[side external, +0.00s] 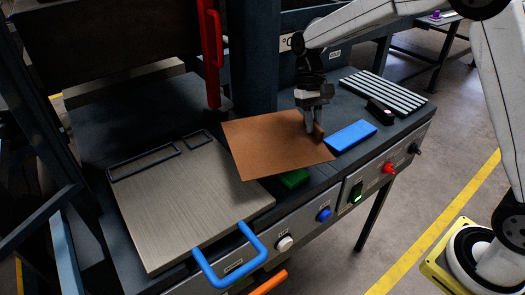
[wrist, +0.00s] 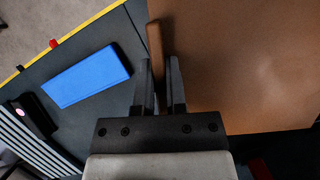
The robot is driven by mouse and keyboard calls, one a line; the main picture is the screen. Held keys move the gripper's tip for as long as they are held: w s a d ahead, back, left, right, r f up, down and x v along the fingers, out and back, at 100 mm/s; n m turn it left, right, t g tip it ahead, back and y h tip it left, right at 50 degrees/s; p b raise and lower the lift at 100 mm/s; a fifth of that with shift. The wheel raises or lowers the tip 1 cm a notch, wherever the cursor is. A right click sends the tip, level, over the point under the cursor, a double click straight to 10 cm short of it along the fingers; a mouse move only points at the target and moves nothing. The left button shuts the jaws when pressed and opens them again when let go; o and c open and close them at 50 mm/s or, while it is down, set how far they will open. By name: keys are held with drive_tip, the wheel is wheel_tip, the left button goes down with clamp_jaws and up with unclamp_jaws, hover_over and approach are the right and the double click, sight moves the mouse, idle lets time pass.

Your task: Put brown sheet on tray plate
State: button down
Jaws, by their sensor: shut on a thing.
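The brown sheet (side external: 270,145) is a flat, roughly square panel with a small upright tab at its right edge. My gripper (side external: 311,126) is shut on that tab. In the wrist view the fingers (wrist: 160,85) pinch the brown tab, and the sheet (wrist: 245,60) spreads to the right. The sheet appears raised above the bench, its left corner near or over the tray plate's right side in the side view; the exact height is unclear. The tray plate (side external: 185,205) is a brushed metal slab with a blue handle (side external: 236,266) at its front and dark outlined frames along its back edge.
A blue block (side external: 351,135) lies right of the sheet, and a green block (side external: 293,179) is partly hidden under it. A ribbed grey pad (side external: 383,92) and a small black device (side external: 381,113) are farther right. A red upright handle (side external: 212,55) stands behind. Buttons line the front panel.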

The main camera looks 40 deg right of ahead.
drive_tip(key=s+a+r+m+t+y, duration=0.1)
drive_tip(key=s+a+r+m+t, duration=0.1)
drive_tip(key=s+a+r+m, duration=0.2)
drive_tip(key=s+a+r+m+t+y, duration=0.2)
drive_tip(key=s+a+m, duration=0.8)
drive_tip(key=a, duration=0.8)
drive_tip(key=shift+s+a+r, duration=0.4)
drive_tip(key=shift+s+r, duration=0.5)
drive_tip(key=shift+s, duration=0.25)
hover_over(205, 227)
drive_tip(key=d, duration=0.2)
drive_tip(key=shift+s+a+f, duration=0.1)
drive_tip(key=shift+a+f, duration=0.05)
drive_tip(key=shift+f, duration=2.2)
drive_tip(key=shift+s+a+f, duration=0.1)
drive_tip(key=shift+f, duration=2.25)
drive_tip(key=shift+w+a+f, duration=0.15)
drive_tip(key=shift+w+f, duration=0.05)
drive_tip(key=shift+f, duration=1.65)
